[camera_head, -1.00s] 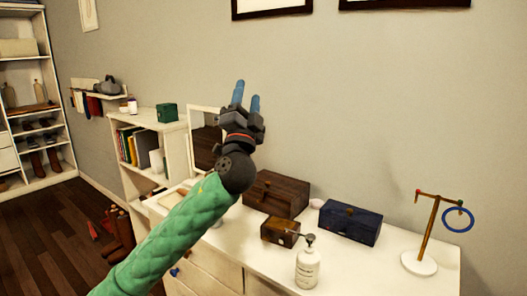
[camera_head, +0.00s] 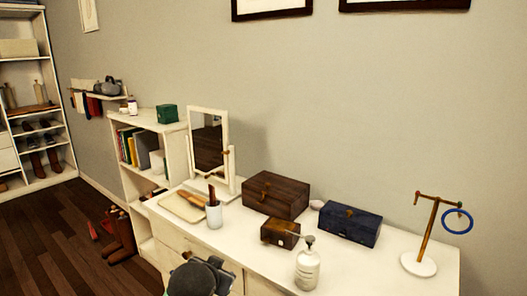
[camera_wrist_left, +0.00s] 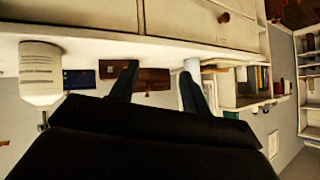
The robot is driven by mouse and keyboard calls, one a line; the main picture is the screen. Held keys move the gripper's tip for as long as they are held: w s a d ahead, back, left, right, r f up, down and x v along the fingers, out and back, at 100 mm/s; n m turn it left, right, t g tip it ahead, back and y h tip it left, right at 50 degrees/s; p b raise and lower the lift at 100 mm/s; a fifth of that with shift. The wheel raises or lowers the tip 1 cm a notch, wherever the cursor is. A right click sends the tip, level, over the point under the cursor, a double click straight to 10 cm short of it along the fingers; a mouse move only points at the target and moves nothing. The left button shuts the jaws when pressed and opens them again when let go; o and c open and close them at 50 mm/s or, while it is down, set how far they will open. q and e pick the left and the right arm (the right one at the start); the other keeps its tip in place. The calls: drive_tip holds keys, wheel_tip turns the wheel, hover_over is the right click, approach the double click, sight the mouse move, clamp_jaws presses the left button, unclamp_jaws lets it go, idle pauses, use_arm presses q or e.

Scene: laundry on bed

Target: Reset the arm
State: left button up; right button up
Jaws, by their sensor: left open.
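My left gripper (camera_wrist_left: 158,82) shows in the left wrist view with its two dark fingers apart and nothing between them. In the head view only a dark part of my left arm shows at the bottom edge, in front of the dresser drawers; the fingertips cannot be made out there. My right gripper is in neither view.
The white dresser (camera_head: 365,262) holds a pump bottle (camera_head: 308,268), wooden boxes, a blue box (camera_head: 347,224), a cup (camera_head: 214,214), a tray (camera_head: 180,207), a mirror (camera_head: 209,140) and a ring stand (camera_head: 428,235). A bookshelf (camera_head: 150,120) stands left. The air above the dresser is clear.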

use_arm(q)
drive_tip(key=s+a+f+n+g, duration=0.1)
drive_tip(key=s+f+g, duration=0.3)
drive_tip(key=s+f, duration=1)
drive_tip(key=s+a+f+n+g, duration=0.1)
drive_tip(key=s+f+g, duration=0.3)
drive_tip(key=s+f, duration=1)
drive_tip(key=s, duration=0.5)
drive_tip(key=shift+s+n+h+p, duration=0.15)
drive_tip(key=shift+n+h+p, duration=0.15)
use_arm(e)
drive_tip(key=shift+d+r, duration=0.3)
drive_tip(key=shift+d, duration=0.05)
use_arm(q)
drive_tip(key=shift+a+f, duration=0.1)
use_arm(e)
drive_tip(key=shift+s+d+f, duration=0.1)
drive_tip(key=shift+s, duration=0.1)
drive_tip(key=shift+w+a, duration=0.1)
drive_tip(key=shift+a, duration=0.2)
